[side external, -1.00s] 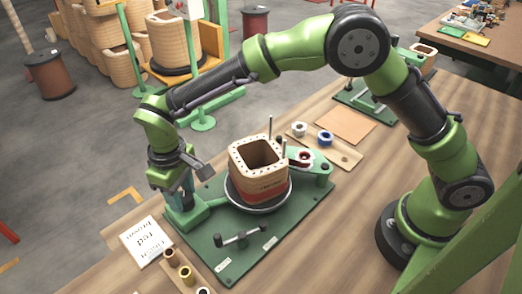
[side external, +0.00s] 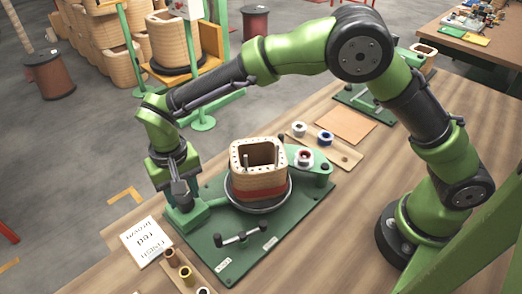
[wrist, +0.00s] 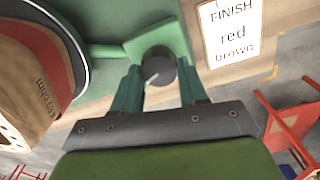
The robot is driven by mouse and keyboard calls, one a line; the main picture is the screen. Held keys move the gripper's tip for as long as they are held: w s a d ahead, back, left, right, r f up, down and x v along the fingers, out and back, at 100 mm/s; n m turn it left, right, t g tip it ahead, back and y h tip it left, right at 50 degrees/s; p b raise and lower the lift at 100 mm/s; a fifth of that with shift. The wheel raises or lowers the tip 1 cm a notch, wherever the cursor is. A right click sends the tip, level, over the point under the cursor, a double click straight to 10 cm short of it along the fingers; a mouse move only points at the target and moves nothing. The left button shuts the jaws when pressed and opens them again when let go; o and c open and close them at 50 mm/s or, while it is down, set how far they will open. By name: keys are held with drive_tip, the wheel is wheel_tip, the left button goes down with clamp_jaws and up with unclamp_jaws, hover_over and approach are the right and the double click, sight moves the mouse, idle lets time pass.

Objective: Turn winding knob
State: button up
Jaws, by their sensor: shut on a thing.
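The winding knob (wrist: 158,68) is a dark round knob with a grey top on a green bracket at the left end of the green winding plate. My gripper (wrist: 158,88) is shut on the knob, with one green finger on each side of it in the wrist view. In the side view my gripper (side external: 181,200) reaches down over the knob, which it largely hides. The coil (side external: 260,180), a squarish tan former with a red band, stands on a round dark turntable (side external: 262,208) to the right of the gripper.
A card reading "FINISH red brown" (wrist: 232,30) lies left of the plate. Wire spools (side external: 186,272) line the front edge, and more (side external: 324,138) sit behind.

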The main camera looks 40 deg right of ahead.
idle(0.4)
drive_tip(key=o, duration=1.1)
drive_tip(key=shift+c, duration=0.2)
wheel_tip(320, 180, up, 17)
drive_tip(key=shift+w, duration=0.1)
drive_tip(key=s+d+t, duration=0.2)
drive_tip(key=s+d, duration=0.3)
drive_tip(key=d, duration=0.4)
drive_tip(key=s+d+m+t+y, duration=0.1)
drive_tip(key=s+d+t, duration=0.1)
drive_tip(key=s+d, duration=0.4)
drive_tip(key=s+d+r+t+y, duration=0.1)
drive_tip(key=s+d+t, duration=0.2)
drive_tip(key=d, duration=0.9)
drive_tip(key=s, duration=0.3)
drive_tip(key=shift+m, duration=0.4)
